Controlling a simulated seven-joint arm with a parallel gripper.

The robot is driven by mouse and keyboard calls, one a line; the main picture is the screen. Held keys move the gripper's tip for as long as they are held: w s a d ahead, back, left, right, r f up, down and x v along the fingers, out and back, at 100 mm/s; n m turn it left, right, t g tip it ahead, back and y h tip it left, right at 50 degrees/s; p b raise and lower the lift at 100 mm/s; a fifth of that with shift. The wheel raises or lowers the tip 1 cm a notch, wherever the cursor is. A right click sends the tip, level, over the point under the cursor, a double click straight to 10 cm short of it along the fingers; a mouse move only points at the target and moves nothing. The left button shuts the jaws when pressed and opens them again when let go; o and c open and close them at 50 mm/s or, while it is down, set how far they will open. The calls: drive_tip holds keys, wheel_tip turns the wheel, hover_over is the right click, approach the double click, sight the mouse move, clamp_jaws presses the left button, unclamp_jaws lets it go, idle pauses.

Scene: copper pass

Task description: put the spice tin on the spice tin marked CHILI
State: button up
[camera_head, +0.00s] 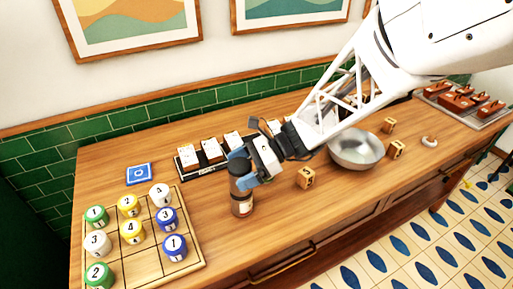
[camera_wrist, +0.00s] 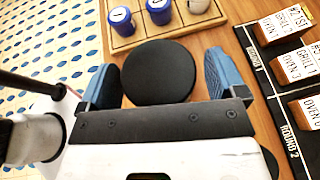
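A dark-lidded spice tin (camera_head: 242,206) with a brown body and a pale label stands on the wooden counter beside the game board. A dark cylindrical part (camera_head: 239,168) rises above it, in line with it; I cannot tell whether this is a second tin stacked on top. The label is too small to read, so I cannot pick out CHILI. My gripper (camera_head: 246,171) is at the upper dark part. In the wrist view a round black lid (camera_wrist: 158,72) lies between the two blue fingers, with a narrow gap at the right finger. The fingers look spread.
The wooden game board (camera_head: 188,247) with several numbered pieces is at the left. A blue card (camera_head: 139,174) lies behind it. A black rack (camera_head: 189,168) of white-faced blocks stands behind the gripper. A metal bowl (camera_head: 357,150) and wooden dice (camera_head: 306,178) are to the right.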

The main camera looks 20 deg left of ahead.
drive_tip(key=shift+r, duration=0.15)
drive_tip(key=v, duration=1.2)
idle(0.4)
idle(0.8)
drive_tip(key=s+d+r+n+t+h, duration=0.1)
drive_tip(key=s+d+n+t+h, duration=0.2)
drive_tip(key=s+d, duration=0.3)
drive_tip(key=s+d+r+n+t+h, duration=0.1)
drive_tip(key=s+d+n+t+h, duration=0.3)
drive_tip(key=d, duration=1)
drive_tip(key=s+d+r+n+t+h, duration=0.2)
drive_tip(key=s+d+n+t+h, duration=0.1)
drive_tip(key=s+d, duration=0.5)
drive_tip(key=shift+d+n+h, duration=0.3)
drive_tip(key=shift+d+h, duration=0.2)
drive_tip(key=shift+d, duration=0.55)
